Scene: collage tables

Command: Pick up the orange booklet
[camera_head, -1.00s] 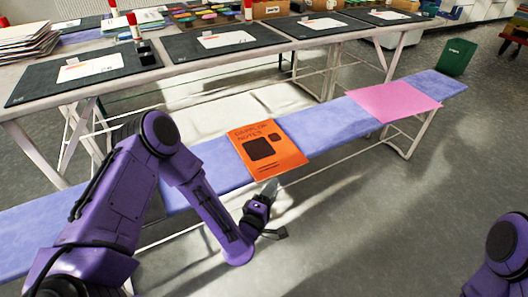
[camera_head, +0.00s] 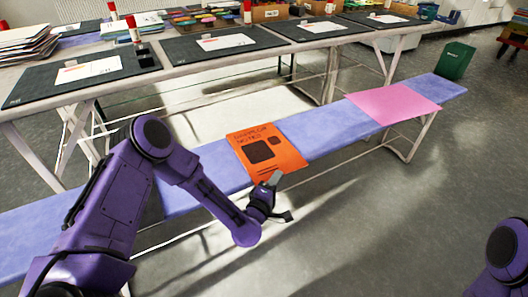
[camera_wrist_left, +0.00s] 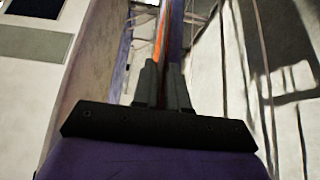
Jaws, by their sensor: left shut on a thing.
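The orange booklet (camera_head: 265,151) lies flat on the blue-topped bench, with dark print on its cover. My left gripper (camera_head: 274,180) is at the booklet's front edge, which sticks out at the front of the bench. In the left wrist view the booklet shows edge-on as a thin orange strip (camera_wrist_left: 161,35) running in between the fingers of my left gripper (camera_wrist_left: 163,72). The fingers are shut on that edge. My right gripper is not in view; only a part of my right arm shows at the lower right.
The blue-topped bench (camera_head: 330,134) runs across the view and carries a pink sheet (camera_head: 393,104) to the right. Behind it stands a long table with dark mats (camera_head: 215,45) and papers. A green bin (camera_head: 456,60) stands at the right. The floor in front is clear.

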